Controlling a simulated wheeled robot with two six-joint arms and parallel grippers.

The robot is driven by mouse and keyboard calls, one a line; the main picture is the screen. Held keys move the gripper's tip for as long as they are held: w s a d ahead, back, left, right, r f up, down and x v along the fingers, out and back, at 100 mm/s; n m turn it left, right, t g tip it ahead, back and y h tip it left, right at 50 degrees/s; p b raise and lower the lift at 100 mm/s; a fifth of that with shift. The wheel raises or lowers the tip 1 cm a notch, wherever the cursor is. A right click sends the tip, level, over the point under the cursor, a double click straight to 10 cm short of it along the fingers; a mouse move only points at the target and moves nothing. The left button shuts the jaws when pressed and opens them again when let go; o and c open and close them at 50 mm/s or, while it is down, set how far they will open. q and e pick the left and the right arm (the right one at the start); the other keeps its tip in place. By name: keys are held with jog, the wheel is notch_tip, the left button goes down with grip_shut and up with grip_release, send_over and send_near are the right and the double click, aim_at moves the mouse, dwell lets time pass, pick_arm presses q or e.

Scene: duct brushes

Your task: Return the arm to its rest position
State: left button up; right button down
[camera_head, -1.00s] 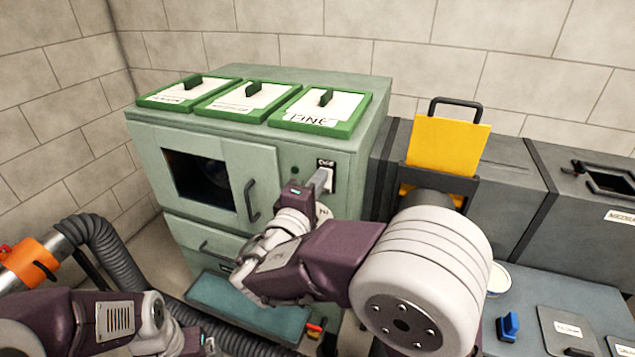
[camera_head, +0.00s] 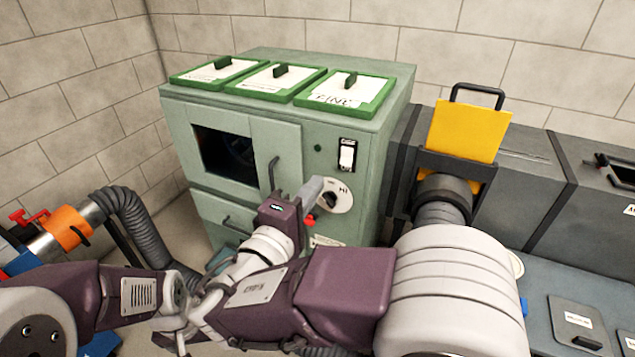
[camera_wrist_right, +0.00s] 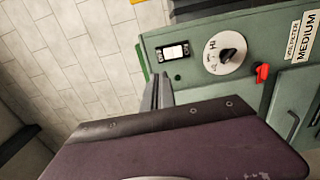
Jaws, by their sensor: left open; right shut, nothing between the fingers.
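My right gripper (camera_head: 313,188) is shut and empty in front of the green cabinet (camera_head: 375,130), beside its dial (camera_head: 338,197). In the right wrist view its closed fingers (camera_wrist_right: 157,92) point toward the cabinet's edge, left of the dial (camera_wrist_right: 225,54) and below the rocker switch (camera_wrist_right: 172,51). I cannot tell that they touch anything. My left gripper (camera_head: 205,292) is open at the lower left, partly hidden by my right arm; its fingertips are unclear.
Three green-framed panels (camera_head: 345,90) lie on the cabinet. A grey duct (camera_head: 520,180) with a yellow plate (camera_head: 465,130) stands to the right. A corrugated hose (camera_head: 140,230) with an orange collar (camera_head: 67,228) is at left. A blue-grey bench (camera_head: 545,290) is at lower right.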

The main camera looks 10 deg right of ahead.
dwell(0.3)
jog(key=s+d+f+m+g, duration=0.2)
jog(key=s+d+f+g, duration=0.2)
jog(key=d+f+g, duration=0.95)
jog(key=s+a+f+m+y, duration=0.1)
jog(key=s+f+m+y, duration=0.35)
jog(key=f, duration=0.35)
jog(key=s+a+f+m+y, duration=0.1)
jog(key=s+f+m+y, duration=0.35)
jog(key=f, duration=0.25)
notch_tip(320, 180, up, 16)
jog(key=w+y+p, duration=0.1)
jog(key=p, duration=1.5)
jog(key=shift+w+a+p, duration=0.2)
jog(key=shift+w+p, duration=0.1)
